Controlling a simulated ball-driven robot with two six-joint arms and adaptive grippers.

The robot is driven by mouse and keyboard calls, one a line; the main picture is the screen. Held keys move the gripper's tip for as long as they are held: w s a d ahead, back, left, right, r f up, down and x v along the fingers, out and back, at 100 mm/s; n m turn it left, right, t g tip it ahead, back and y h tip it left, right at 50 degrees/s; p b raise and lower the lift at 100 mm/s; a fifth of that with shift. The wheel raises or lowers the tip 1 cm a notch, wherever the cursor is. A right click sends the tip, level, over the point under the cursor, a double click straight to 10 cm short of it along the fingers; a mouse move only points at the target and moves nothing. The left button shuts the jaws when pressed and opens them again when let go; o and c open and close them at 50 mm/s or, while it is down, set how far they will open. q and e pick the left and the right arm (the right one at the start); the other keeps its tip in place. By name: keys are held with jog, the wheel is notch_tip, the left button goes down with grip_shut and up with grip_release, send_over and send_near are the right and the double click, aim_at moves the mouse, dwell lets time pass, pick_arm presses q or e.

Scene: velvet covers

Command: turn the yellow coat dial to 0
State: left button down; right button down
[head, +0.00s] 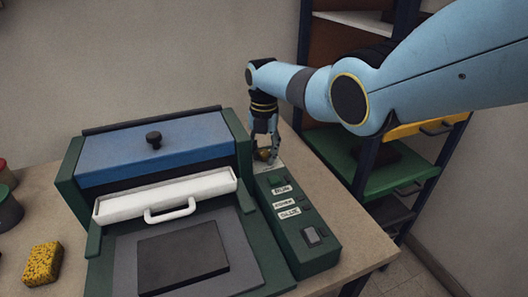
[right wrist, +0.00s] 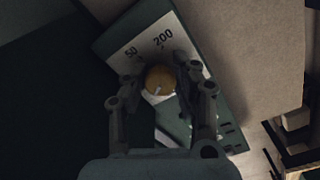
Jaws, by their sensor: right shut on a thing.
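The yellow coat dial (head: 263,155) is at the far end of the dark green control panel (head: 318,258) in the head view. In the right wrist view the dial (right wrist: 160,79) sits on a pale scale plate (right wrist: 172,38) marked 50 and 200. A short white mark shows on its lower part; no 0 can be read. My right gripper (head: 263,150) points down over the dial. In the right wrist view its two fingers (right wrist: 160,88) stand on either side of the dial, shut on it. My left gripper is not in view.
A machine with a blue cover (head: 155,145), white handled bar (head: 166,197) and dark slab (head: 182,257) stands left of the panel. A yellow sponge (head: 42,264) lies at the left. A shelf rack (head: 385,165) stands behind right. Bare table (head: 335,200) lies right of the panel.

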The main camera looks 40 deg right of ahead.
aim_at(264, 151)
jog(key=c, duration=1)
grip_release()
notch_tip(264, 151, up, 12)
jog(key=shift+r, duration=0.1)
